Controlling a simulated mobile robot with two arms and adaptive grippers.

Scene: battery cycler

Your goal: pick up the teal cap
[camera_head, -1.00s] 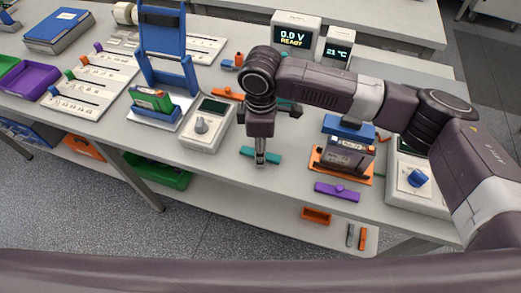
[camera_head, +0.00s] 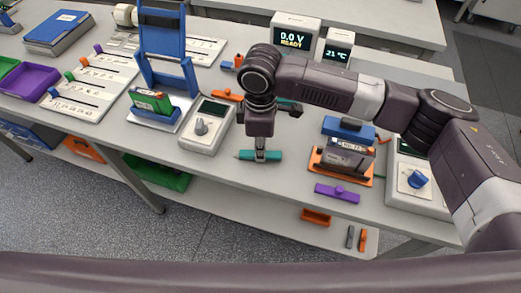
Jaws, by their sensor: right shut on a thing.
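The teal cap (camera_head: 244,155) is a long narrow bar near the front edge of the white table, left of centre. My right gripper (camera_head: 260,156) points down from above and is shut on the middle of the teal cap, with both ends sticking out to the sides. The cap looks slightly raised off the table, though the gap below it is hard to make out. My left gripper is not in view.
To the left stand a grey meter with a knob (camera_head: 201,127) and a blue stand (camera_head: 163,48) with a green battery. To the right are an orange tray with a dark battery (camera_head: 346,158), a purple bar (camera_head: 337,193) and another meter (camera_head: 417,190). Displays (camera_head: 295,34) stand behind.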

